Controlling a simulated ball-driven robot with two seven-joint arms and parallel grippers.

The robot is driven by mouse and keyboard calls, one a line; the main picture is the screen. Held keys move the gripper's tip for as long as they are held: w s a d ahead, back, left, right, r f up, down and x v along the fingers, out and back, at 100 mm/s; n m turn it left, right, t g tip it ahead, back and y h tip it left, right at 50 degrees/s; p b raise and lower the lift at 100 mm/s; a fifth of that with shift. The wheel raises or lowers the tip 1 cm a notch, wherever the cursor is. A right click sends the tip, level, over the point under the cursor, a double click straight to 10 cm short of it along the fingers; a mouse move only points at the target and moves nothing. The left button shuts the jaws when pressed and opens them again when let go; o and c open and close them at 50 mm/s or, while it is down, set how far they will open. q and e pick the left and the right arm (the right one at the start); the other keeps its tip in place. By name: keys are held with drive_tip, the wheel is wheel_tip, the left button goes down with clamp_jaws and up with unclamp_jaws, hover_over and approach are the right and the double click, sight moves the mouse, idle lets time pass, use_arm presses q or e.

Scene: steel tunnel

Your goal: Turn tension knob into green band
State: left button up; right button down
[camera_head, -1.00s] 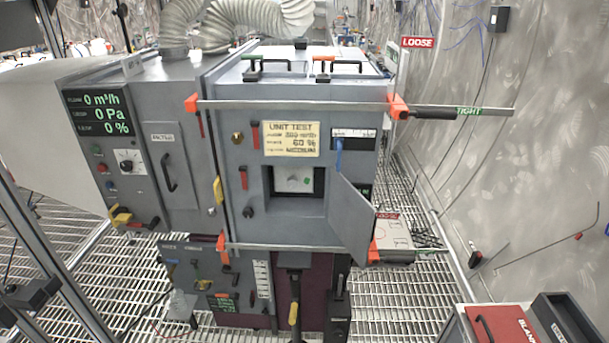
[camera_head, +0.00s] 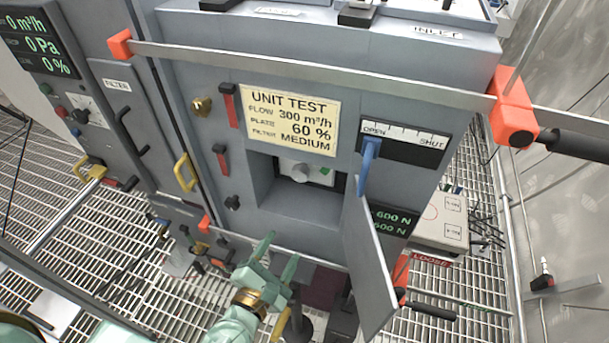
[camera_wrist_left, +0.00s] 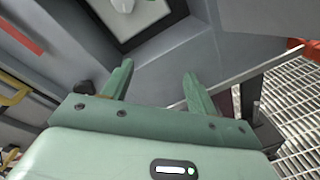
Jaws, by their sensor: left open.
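The tension knob (camera_head: 300,172) is a pale round knob on a light plate inside a square recess in the grey cabinet front. A small green mark (camera_head: 326,171), likely the green band, shows at the upper right of the knob. The knob also shows at the top edge of the left wrist view (camera_wrist_left: 122,5), cut off there. My left gripper (camera_head: 279,250) is pale green, open and empty, below and in front of the recess, apart from the knob. Its two fingers also show in the left wrist view (camera_wrist_left: 158,70). The knob's pointer is too small to read.
A grey door (camera_head: 368,260) hangs open at the recess's right side. A blue lever (camera_head: 369,160) sits by an OPEN–SHUT scale above it. A metal bar (camera_head: 310,70) with orange ends crosses the cabinet above the recess; a lower bar (camera_head: 270,245) runs beneath it.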

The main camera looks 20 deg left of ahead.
sight(299, 176)
use_arm(q)
wheel_tip(299, 176, up, 8)
drive_tip(key=n+t+y, duration=0.1)
drive_tip(key=n, duration=0.6)
drive_tip(key=w+p, duration=0.1)
drive_tip(key=w, duration=1.5)
drive_tip(key=shift+w+a+f, duration=0.1)
drive_tip(key=shift+w, duration=0.25)
use_arm(e)
drive_tip(key=shift+w+a+r, duration=0.15)
drive_tip(key=shift+w+r, duration=0.1)
drive_tip(key=shift+r, duration=0.25)
use_arm(q)
drive_tip(key=c, duration=1)
